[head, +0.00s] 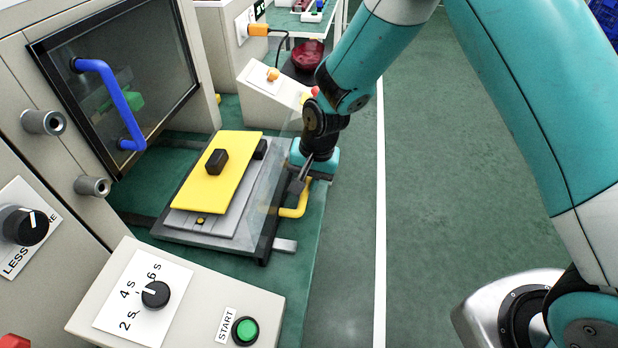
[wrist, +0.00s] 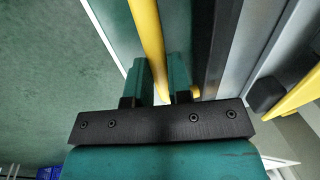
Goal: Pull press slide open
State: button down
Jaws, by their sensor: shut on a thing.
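The press slide (head: 220,230) is a grey plate that sticks out from the press beneath the windowed door. A yellow plate (head: 217,178) with a black knob (head: 215,162) lies on it. A yellow handle (head: 293,210) runs along the slide's outer edge. My gripper (head: 302,182) is at this handle, partly hidden by its own wrist in the head view. In the wrist view the yellow handle (wrist: 148,45) passes between the two teal fingers of my gripper (wrist: 160,80), which is shut on it.
The press door (head: 120,80) has a blue handle (head: 108,100). A control box (head: 175,300) with a dial and a green START button (head: 244,326) stands in front of the slide. Green floor at the right is free.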

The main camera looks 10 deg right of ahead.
jog(key=c, duration=1.1)
grip_release()
jog(key=shift+s, duration=0.1)
jog(key=shift+o, duration=0.2)
jog(key=s+d+r, duration=0.1)
jog(key=d+r, duration=0.2)
jog(key=r, duration=1.4)
jog(key=shift+b, duration=0.3)
jog(key=shift+s, duration=0.1)
